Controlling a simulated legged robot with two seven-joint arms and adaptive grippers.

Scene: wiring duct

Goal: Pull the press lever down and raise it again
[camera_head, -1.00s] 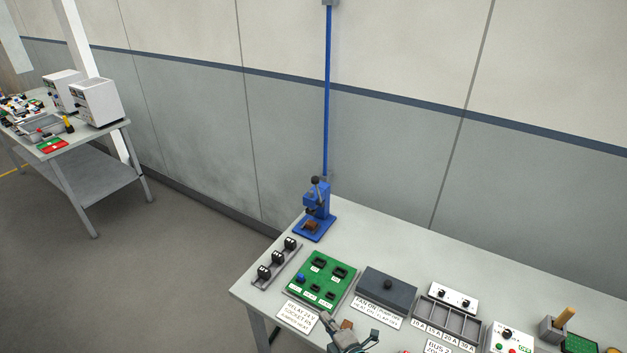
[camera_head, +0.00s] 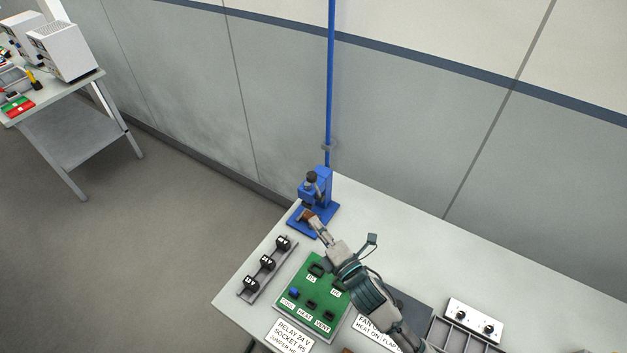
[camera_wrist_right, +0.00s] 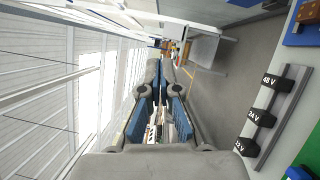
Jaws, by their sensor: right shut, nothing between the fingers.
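The blue press (camera_head: 325,187) stands upright at the far left corner of the bench, on a blue base plate. Its lever ends in a dark knob (camera_head: 311,176) near the top of the press. My right gripper (camera_head: 309,218) is shut and empty, low in front of the press beside a brown block (camera_head: 302,213) on its base. I cannot tell whether it touches the press. In the right wrist view the gripper fingers (camera_wrist_right: 161,72) point away from the camera, and a corner of the press base (camera_wrist_right: 303,33) shows at upper right. The lever is outside that view. My left gripper is out of view.
A rail with three black voltage blocks (camera_head: 267,263) lies left of a green socket board (camera_head: 290,278). My right forearm passes over the board and a dark box. A blue pole (camera_head: 331,80) rises behind the press. Bare bench (camera_head: 400,240) lies to the right.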

